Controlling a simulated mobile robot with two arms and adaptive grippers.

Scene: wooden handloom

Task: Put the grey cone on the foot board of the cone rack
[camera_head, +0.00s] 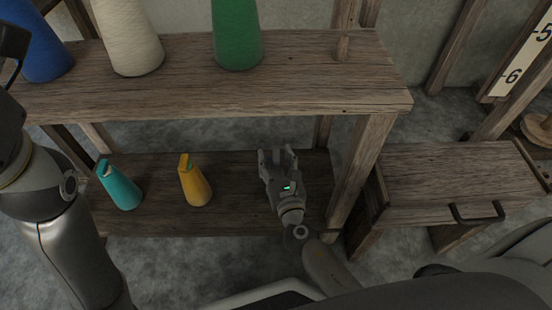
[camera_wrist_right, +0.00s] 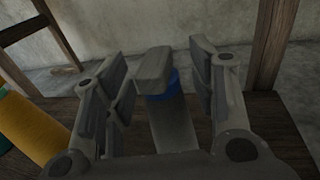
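My right gripper (camera_head: 279,160) reaches low over the foot board (camera_head: 235,222), to the right of the yellow cone. In the right wrist view its fingers (camera_wrist_right: 160,85) stand apart, with a narrow grey body between them. In the head view I cannot make the cone out from the grey fingers. My left arm comes in at the left; its gripper is not visible.
A teal cone (camera_head: 122,188) and a yellow cone (camera_head: 195,184) stand on the foot board to the left. The upper shelf (camera_head: 200,92) carries blue, cream and green cones above. A rack post (camera_head: 361,170) and a wooden bench (camera_head: 450,172) with a dark handle stand close on the right.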

